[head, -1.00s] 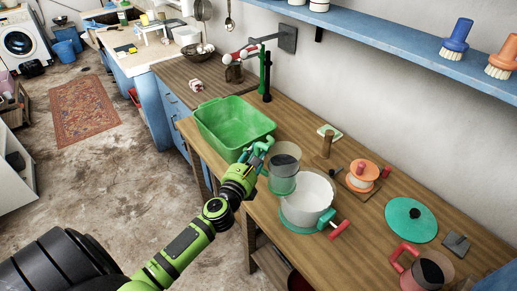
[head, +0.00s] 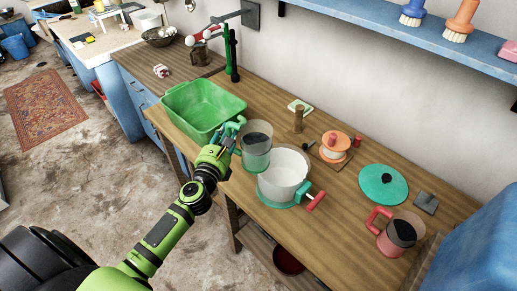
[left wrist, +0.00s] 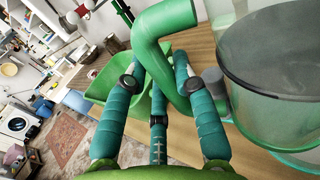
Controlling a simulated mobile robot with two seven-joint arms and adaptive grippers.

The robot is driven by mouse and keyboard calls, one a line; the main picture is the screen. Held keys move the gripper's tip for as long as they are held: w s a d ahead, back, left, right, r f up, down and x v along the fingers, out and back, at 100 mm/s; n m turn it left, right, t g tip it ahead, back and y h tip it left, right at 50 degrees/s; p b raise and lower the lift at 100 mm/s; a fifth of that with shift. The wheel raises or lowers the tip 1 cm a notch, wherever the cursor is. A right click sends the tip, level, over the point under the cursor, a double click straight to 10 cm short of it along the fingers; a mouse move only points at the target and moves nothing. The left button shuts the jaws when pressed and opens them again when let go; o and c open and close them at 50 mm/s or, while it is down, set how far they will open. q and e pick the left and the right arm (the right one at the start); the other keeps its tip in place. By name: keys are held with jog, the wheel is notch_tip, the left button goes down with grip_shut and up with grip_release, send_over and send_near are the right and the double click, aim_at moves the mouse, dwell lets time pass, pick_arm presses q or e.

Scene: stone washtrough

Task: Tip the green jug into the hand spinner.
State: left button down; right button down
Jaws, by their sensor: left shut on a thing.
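The green jug (head: 257,160) is a clear cup with a green base, a green handle and dark contents. It is upright, just left of the hand spinner. My left gripper (head: 229,133) is shut on its handle; in the left wrist view the green handle (left wrist: 165,25) runs between the fingers and the jug (left wrist: 275,115) fills the right side. I cannot tell whether its base touches the counter. The hand spinner (head: 278,187) is a white open tub on a green base with a red-gripped crank (head: 316,201). My right gripper is not in view.
A green basin (head: 205,112) stands behind and left of the jug. A green lid (head: 383,184), a red-handled jug (head: 398,236), an orange spool (head: 335,146) and a wooden post (head: 298,119) are on the counter (head: 345,225). A blue shelf (head: 400,32) is above.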

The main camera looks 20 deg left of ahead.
pick_arm(q)
jog(key=shift+a+r, duration=0.1)
jog(key=shift+r, duration=0.45)
jog(key=shift+r+m+p, duration=0.4)
jog(key=shift+m, duration=0.2)
jog(key=shift+r, duration=0.15)
jog(key=shift+r+m+t+p, duration=0.4)
jog(key=shift+r+m+p, duration=0.3)
jog(key=shift+m, duration=0.4)
jog(key=shift+r, duration=0.2)
